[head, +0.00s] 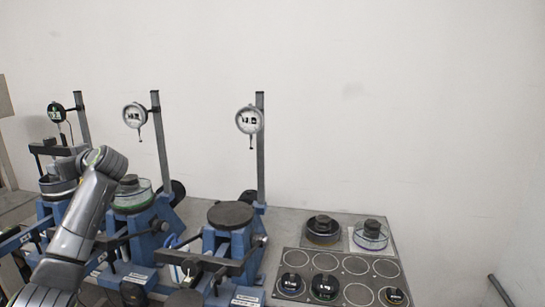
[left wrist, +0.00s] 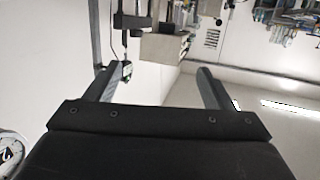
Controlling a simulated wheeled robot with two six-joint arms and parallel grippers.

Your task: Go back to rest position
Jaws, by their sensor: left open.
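My left arm rises from the lower left in the head view, its grey links bent at the top near the left lever frame. My left gripper (left wrist: 158,88) shows in the left wrist view, with its two fingers wide apart and nothing between them. In the head view its fingertips are hard to make out. Three blue lever frames stand in a row; the right one has a bare dark round plate (head: 230,214). The middle one carries a clear dish with a dark weight (head: 131,196). My right gripper is in neither view.
Dial gauges hang on posts above the frames, such as the right gauge (head: 249,120). A dark panel with round recesses (head: 355,265) lies at the right, holding several weights. Two dishes with dark weights (head: 323,229) stand behind it. The wall behind is bare.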

